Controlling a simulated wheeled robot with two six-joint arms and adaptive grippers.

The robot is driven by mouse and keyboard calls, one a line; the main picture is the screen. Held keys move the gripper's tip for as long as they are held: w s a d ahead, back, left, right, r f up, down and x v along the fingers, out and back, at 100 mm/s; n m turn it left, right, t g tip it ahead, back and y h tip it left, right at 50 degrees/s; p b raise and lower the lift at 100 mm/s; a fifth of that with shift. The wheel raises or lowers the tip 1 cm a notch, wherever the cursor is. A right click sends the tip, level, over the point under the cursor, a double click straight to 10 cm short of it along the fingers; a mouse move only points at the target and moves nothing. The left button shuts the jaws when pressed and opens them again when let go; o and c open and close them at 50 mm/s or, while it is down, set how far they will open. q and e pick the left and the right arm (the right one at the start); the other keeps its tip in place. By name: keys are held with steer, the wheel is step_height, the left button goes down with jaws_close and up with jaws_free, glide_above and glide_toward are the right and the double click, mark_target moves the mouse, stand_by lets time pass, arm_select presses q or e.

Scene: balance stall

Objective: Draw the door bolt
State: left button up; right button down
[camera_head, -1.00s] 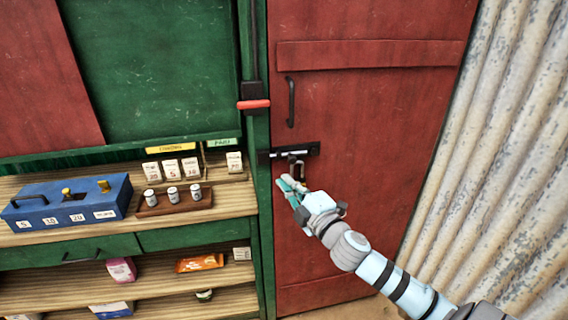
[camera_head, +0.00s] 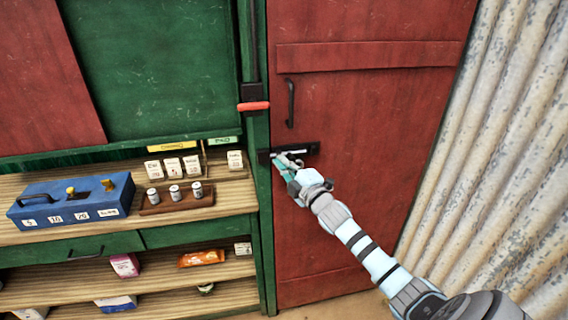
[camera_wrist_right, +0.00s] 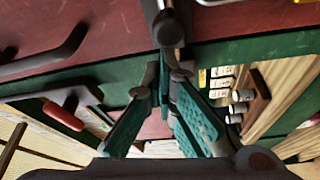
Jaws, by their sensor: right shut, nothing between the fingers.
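The red door (camera_head: 370,110) is shut beside the green post (camera_head: 259,190). The black door bolt (camera_head: 308,149) lies across the door's left edge in the head view, with a short bright piece of metal showing. My right gripper (camera_head: 279,161) is shut and empty, its tips at the lower left part of the bolt. The gripper and arm hide the bolt's hanging handle. In the right wrist view my teal fingers (camera_wrist_right: 165,85) come together just below a dark metal part, perhaps of the bolt. I cannot tell whether they touch it. My left gripper is out of view.
A black pull handle (camera_head: 291,103) is on the door above the bolt. A red-gripped lever (camera_head: 253,106) is on the post. The left shelves hold a blue box (camera_head: 60,204) and a wooden rack (camera_head: 153,209) of small cylinders. Corrugated metal (camera_head: 490,140) stands at right.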

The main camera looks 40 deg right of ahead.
mark_target(299, 160)
steer(key=shift+a, duration=0.1)
